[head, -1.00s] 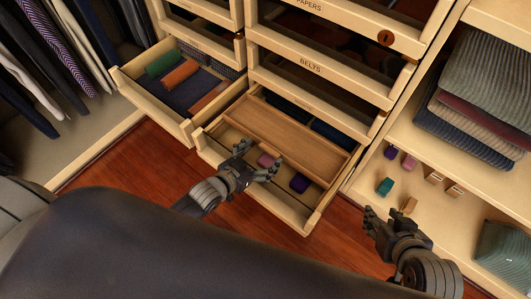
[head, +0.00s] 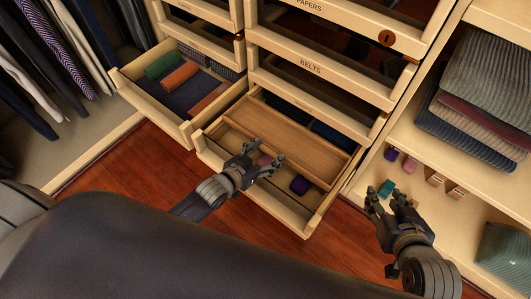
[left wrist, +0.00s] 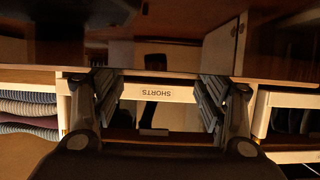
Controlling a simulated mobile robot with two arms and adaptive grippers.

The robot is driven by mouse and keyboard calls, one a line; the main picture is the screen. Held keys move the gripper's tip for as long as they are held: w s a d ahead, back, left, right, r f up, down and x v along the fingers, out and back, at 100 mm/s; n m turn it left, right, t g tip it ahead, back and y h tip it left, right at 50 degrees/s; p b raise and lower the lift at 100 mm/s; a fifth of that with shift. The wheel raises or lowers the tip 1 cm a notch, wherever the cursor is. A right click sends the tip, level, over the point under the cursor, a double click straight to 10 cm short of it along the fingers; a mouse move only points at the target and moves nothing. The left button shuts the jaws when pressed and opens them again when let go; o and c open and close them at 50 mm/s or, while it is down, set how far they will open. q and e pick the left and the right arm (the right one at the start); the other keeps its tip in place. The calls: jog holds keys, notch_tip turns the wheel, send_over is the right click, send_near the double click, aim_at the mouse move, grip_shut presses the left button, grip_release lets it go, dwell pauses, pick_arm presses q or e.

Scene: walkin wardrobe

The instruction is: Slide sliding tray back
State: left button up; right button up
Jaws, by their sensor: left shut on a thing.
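The sliding tray (head: 285,128) is a flat brown wooden tray set across the open lower drawer (head: 312,222). It lies over the drawer's back part, with dark folded items behind it. My left gripper (head: 265,152) is at the tray's front edge, with a fingertip at each side of its grip there. It is shut on the tray, though the exact contact is hard to see. In the left wrist view its fingers (left wrist: 160,95) stand apart, with an upside-down SHORTS label beyond.
A mauve roll (head: 264,160), partly hidden by my left gripper, and a purple roll (head: 300,184) lie in the drawer's front. Another open drawer (head: 150,98) stands at left. Shelves with folded clothes (head: 480,90) and small boxes are at right. Drawers above overhang.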

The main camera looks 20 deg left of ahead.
aim_at(273, 146)
pick_arm(q)
jog(key=shift+w+d, duration=0.25)
jog(key=shift+w, duration=0.35)
jog(key=shift+w+d, duration=0.2)
jog(key=shift+w, duration=0.45)
jog(key=shift+w+d, duration=0.25)
jog(key=shift+w, duration=0.35)
jog(key=o, duration=1.5)
jog(key=shift+s+a, duration=0.1)
jog(key=shift+s, duration=0.05)
jog(key=v, duration=1.1)
jog(key=shift+s+r, duration=0.2)
jog(key=shift+s, duration=0.1)
jog(key=shift+a, duration=0.15)
